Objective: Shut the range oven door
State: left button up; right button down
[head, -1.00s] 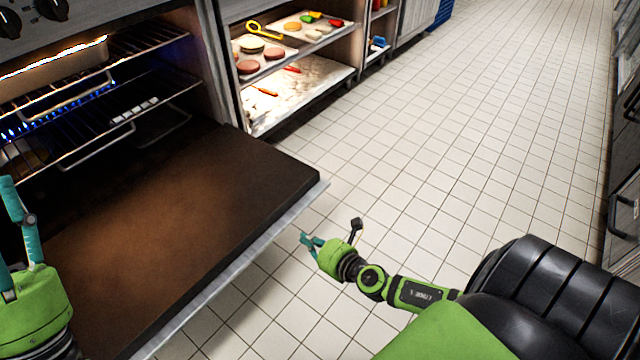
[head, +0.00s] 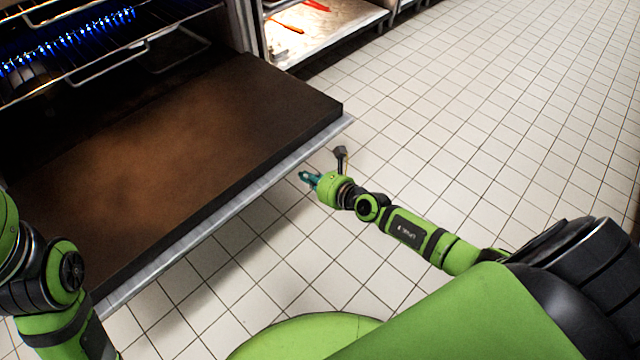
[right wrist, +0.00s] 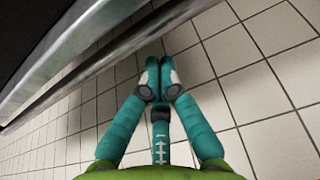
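The range oven door (head: 170,150) is folded down open, lying about level in front of the oven, its dark brown inner face up. Its pale metal edge (head: 225,205) faces me. My right gripper (head: 306,176) is low beside the door's near right edge, apart from it in the head view. In the right wrist view its teal fingers (right wrist: 157,82) are together at the tips with nothing between them, and the door's edge (right wrist: 75,75) passes at upper left. My left arm shows at the lower left of the head view, but its gripper is out of frame.
The oven cavity shows wire racks (head: 130,50) and a row of blue flames (head: 70,45). An open shelf (head: 335,30) with red and orange items stands right of the oven. The white tiled floor (head: 470,120) to the right is clear.

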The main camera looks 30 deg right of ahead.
jog(key=shift+r+p, duration=1.15)
jog(key=shift+r, duration=0.9)
